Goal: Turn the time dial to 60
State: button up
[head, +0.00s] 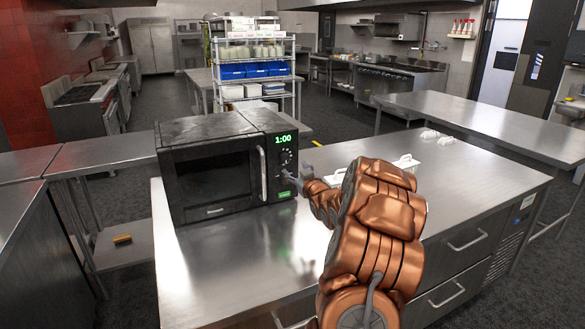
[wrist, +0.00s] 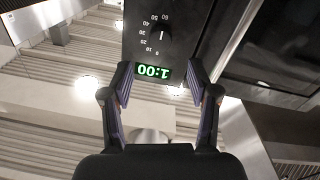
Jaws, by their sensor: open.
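The black microwave (head: 215,170) stands on the steel counter, its door closed. Its green display (head: 283,139) reads 1:00. It appears upside down in the wrist view (wrist: 153,71). The time dial (head: 286,157) is on the panel below the display. In the wrist view, the dial area (wrist: 162,34) shows numbers up to 60 around it and a pale pointer mark; which number it points to is hard to tell. My gripper (wrist: 161,82) is open and empty, its fingers on either side of the display in that view. In the head view my gripper (head: 307,172) is close to the panel's right side.
The microwave's door handle (head: 262,174) stands out left of the panel. A white container (head: 405,163) is on the counter behind my arm. The steel counter (head: 240,245) is bare in front of the microwave. A rack (head: 255,75) stands behind.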

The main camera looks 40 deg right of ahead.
jog(key=shift+v, duration=2.05)
jog(key=shift+f, duration=0.1)
jog(key=w+a+f+g+y, duration=0.2)
jog(key=a+g, duration=0.2)
jog(key=a, duration=0.7)
jog(key=s+a+f+g+y, duration=0.1)
jog(key=s+a+f+g, duration=0.2)
jog(key=a, duration=0.5)
jog(key=s+a+g+y, duration=0.1)
jog(key=s+a+g, duration=0.1)
jog(key=s+a, duration=0.45)
jog(key=s+a+g+y, duration=0.1)
jog(key=s+a+g, duration=0.2)
jog(key=s+a, duration=0.4)
jog(key=s+a+n+g+y, duration=0.1)
jog(key=s+a+g, duration=0.2)
jog(key=s+a, duration=0.4)
jog(key=s+a+g, duration=0.3)
jog(key=s+a, duration=0.4)
jog(key=s, duration=0.9)
jog(key=shift+s+a+f+n+y, duration=0.2)
jog(key=shift+a+f+n+y, duration=0.15)
jog(key=shift+f+y, duration=0.1)
